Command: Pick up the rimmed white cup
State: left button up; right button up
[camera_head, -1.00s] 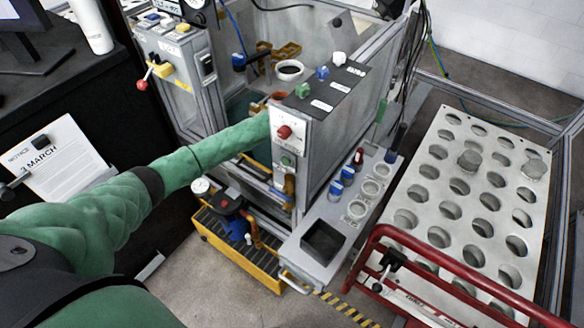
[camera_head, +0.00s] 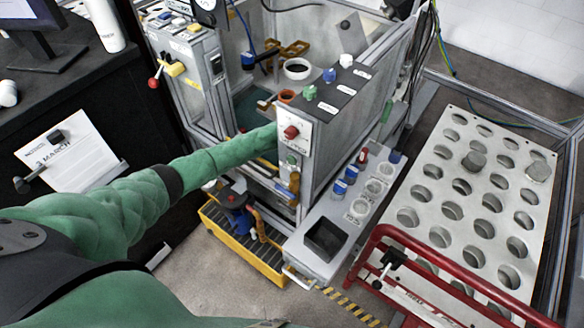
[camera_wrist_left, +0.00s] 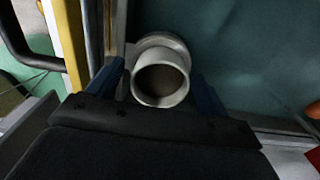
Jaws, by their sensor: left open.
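The rimmed white cup (camera_wrist_left: 162,82) shows in the left wrist view, its round mouth facing the camera and a wider pale rim behind it. My left gripper (camera_wrist_left: 160,98) is open, with one blue finger on each side of the cup; I cannot tell whether either finger touches it. In the head view a white-rimmed cup with a dark inside (camera_head: 297,69) stands inside the framed cell; I cannot tell for sure that it is the same cup. There my left arm reaches behind the grey control panel, which hides the gripper. My right gripper is not in view.
The control box (camera_head: 325,100) with coloured knobs stands beside my left forearm. An orange cup (camera_head: 287,96) is near the white-rimmed one. A metal plate with holes (camera_head: 470,190) and a red rail (camera_head: 440,253) lie to the right. A yellow tray (camera_head: 262,262) sits low in front.

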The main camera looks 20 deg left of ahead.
pick_arm(q)
jog(key=c, duration=1.1)
